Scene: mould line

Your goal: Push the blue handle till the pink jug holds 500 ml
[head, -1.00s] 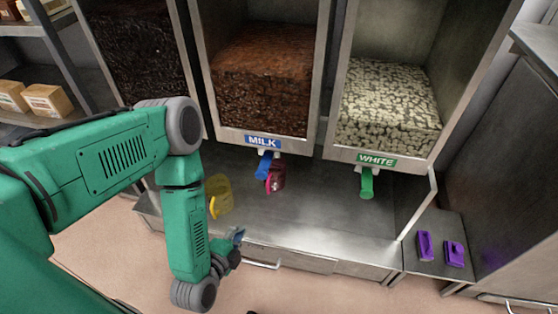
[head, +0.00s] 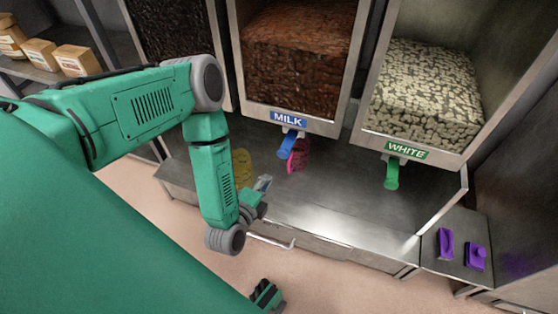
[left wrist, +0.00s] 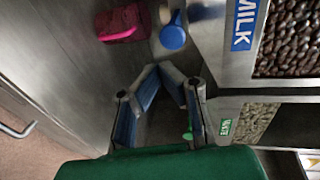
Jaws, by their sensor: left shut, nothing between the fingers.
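The blue handle (head: 287,145) hangs under the hopper labelled MILK. In the left wrist view, my closed blue-padded fingers (left wrist: 167,72) sit below the blue handle (left wrist: 173,38) and the pink jug (left wrist: 125,22) in the picture.
A yellow jug (head: 242,167) stands close behind my left forearm. A green handle (head: 392,173) hangs under the WHITE hopper at right. Two purple objects (head: 445,243) lie on the side ledge. The counter (head: 335,205) between is clear. Boxes sit on a shelf at left.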

